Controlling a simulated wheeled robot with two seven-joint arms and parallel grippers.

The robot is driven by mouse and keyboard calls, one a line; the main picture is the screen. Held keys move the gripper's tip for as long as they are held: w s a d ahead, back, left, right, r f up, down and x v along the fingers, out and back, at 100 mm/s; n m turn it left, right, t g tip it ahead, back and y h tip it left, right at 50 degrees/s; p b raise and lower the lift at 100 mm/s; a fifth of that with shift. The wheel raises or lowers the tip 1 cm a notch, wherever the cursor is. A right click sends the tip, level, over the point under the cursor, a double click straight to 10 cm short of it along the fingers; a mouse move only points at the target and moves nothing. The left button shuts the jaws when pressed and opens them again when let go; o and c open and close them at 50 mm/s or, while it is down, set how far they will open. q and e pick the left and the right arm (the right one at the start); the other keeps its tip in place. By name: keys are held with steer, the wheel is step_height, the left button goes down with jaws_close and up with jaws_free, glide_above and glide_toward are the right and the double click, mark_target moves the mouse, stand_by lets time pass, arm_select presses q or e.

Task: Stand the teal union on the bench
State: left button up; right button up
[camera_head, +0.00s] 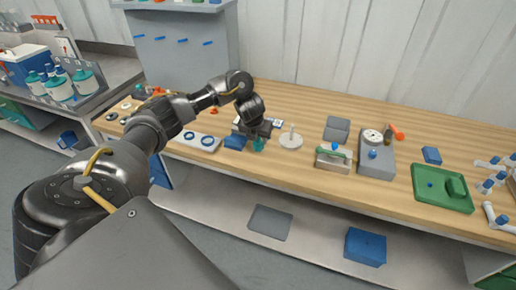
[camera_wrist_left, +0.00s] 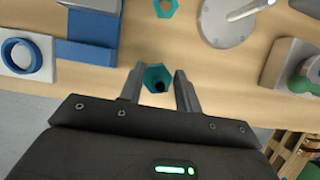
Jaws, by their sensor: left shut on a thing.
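The teal union (camera_wrist_left: 157,76) is a hexagonal piece with a dark open bore facing the wrist camera. My left gripper (camera_wrist_left: 159,84) is shut on it, with one grey finger on each side. In the head view the teal union (camera_head: 258,145) shows small below the left gripper (camera_head: 257,138), near the front edge of the wooden bench (camera_head: 300,163). I cannot tell whether its underside touches the bench. My right gripper is in neither view.
A round pale disc with a post (camera_head: 290,140) is to the right. Another teal hexagonal ring (camera_wrist_left: 165,8) lies farther back. Bare wood surrounds the union.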

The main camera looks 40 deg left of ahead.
mark_target(258, 144)
arm_select(q)
steer(key=shift+a, duration=0.15)
step_height(258, 144, down, 2)
steer(key=shift+a+f, duration=0.1)
steer(key=shift+w+f, duration=0.1)
steer(key=shift+f, duration=0.55)
steer(key=shift+f, duration=0.15)
steer(key=o, duration=1)
